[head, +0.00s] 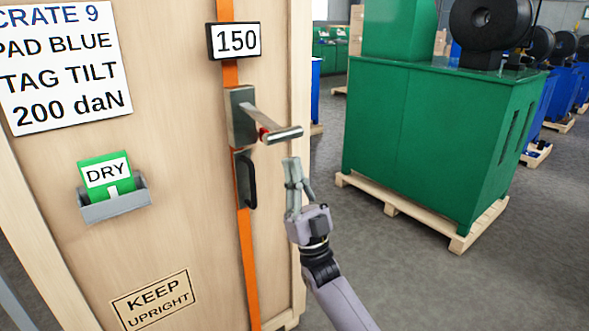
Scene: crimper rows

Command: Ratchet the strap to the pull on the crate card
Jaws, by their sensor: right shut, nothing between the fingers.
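The wooden crate (175,205) fills the left side. Its card (65,62) reads "CRATE 9, PAD BLUE, TAG TILT, 200 daN". An orange strap (243,275) runs vertically down the crate. A display (235,40) on the strap's line reads 150. Below it is a metal ratchet (240,118) with a lever handle (283,134) sticking out to the right; a bit of red shows near its grip. A dark pull handle (246,180) sits under the ratchet. My right gripper (293,168) is shut and empty, just below the lever's end, apparently apart from it. My left gripper is out of view.
A green "DRY" tag (107,175) sits in a grey holder (114,206) on the crate. "KEEP UPRIGHT" is stencilled below. A green machine (430,140) on a wooden pallet (460,243) stands at right. Grey floor (410,285) is clear between them.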

